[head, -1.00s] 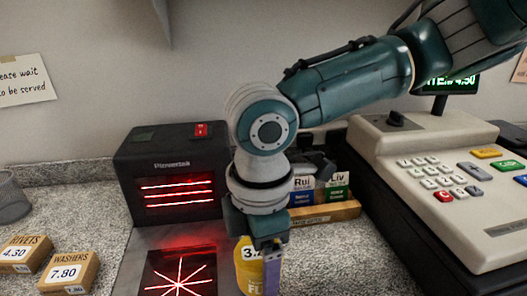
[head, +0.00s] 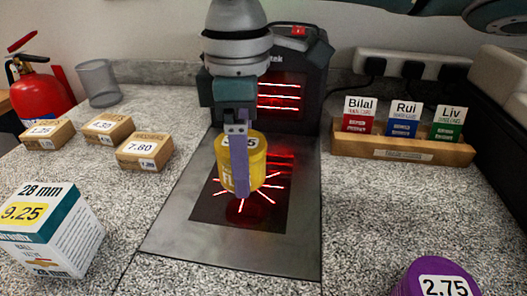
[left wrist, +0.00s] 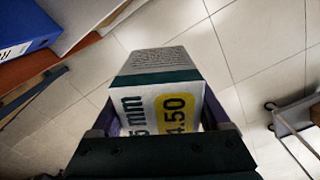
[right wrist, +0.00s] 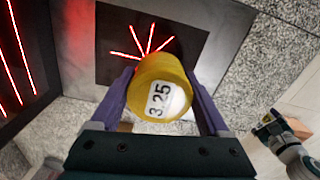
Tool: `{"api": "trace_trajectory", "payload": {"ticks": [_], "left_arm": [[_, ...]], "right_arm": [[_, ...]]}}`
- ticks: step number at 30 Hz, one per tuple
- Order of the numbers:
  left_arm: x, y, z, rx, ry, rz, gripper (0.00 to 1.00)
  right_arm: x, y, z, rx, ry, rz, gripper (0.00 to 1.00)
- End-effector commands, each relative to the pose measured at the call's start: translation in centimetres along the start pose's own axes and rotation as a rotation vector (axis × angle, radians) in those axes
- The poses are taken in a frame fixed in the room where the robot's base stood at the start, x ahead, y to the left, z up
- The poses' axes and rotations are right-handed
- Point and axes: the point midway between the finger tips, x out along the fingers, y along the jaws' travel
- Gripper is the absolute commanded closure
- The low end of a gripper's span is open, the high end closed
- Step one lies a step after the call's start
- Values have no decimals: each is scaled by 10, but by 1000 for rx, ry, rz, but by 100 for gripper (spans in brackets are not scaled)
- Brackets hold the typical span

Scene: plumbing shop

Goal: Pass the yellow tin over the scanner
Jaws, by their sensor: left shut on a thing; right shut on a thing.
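The yellow tin (head: 258,165) is above the scanner's flat glass (head: 245,212) in the head view, with red star-shaped beams beneath it. My right gripper (head: 240,180) is shut on it from above. In the right wrist view the tin (right wrist: 160,88) sits between the purple fingers, its 3.25 label facing the camera. The scanner's upright part (head: 290,85) shows red lines behind the tin. In the left wrist view my left gripper (left wrist: 165,115) is shut on a white and green box (left wrist: 160,90) marked 4.50; this gripper is outside the head view.
Small cartons (head: 145,151) stand left of the scanner, and a white and teal 28 mm box (head: 50,230) is at front left. A card rack (head: 403,148) stands at right. A purple tin (head: 437,280) is at front right. The counter between them is clear.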

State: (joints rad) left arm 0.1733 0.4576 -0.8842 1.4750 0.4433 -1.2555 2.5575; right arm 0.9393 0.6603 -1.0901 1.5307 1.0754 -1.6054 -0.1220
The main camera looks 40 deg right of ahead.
Motion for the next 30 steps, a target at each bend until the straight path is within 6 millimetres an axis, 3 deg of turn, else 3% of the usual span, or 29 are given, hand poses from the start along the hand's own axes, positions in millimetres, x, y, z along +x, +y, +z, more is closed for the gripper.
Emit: {"api": "trace_trajectory", "payload": {"ticks": [6,24,30], "left_arm": [[-52,0,0,0,-1,0,92],[-171,0,0,0,-1,0,92],[-194,0,0,0,-1,0,92]], "right_arm": [[-31,-25,-4,-4,1,-4,86],[-92,-104,-16,-4,2,-3,86],[-103,-124,-19,-2,1,-2,86]]}}
